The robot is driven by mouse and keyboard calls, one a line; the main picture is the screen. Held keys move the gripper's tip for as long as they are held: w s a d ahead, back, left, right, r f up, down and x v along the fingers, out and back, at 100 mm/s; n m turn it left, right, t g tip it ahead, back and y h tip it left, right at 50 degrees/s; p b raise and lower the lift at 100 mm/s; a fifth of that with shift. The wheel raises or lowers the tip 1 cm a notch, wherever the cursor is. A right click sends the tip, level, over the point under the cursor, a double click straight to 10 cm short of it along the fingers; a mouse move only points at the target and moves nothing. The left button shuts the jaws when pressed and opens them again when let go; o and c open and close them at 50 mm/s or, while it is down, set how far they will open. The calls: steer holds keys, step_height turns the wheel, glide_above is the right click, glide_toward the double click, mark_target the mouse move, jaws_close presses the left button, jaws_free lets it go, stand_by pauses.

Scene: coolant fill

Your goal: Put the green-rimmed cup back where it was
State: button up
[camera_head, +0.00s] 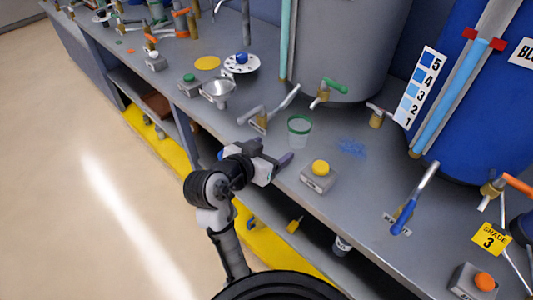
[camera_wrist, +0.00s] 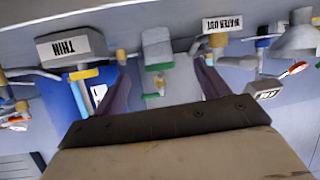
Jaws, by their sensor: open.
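The green-rimmed cup (camera_head: 299,130) is translucent and stands upright on the grey bench, in front of the grey tank. My gripper (camera_head: 284,161) is at the bench's front edge, on the near side of the cup and apart from it. In the wrist view, which looks upside down, the two fingers of my gripper (camera_wrist: 162,85) are spread with nothing between them. A green-banded shape (camera_wrist: 158,66), apparently the cup, shows beyond the gap between them.
A box with a yellow button (camera_head: 318,177) stands right of my gripper. A lever valve (camera_head: 258,122) is left of the cup. The grey tank's green-handled tap (camera_head: 330,88) is behind it. A blue patch (camera_head: 352,148) marks the bench to the right, with clear surface around it.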

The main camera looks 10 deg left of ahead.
steer(key=shift+s+a+r, duration=0.25)
steer(key=shift+s+a, duration=0.05)
steer(key=shift+s, duration=0.25)
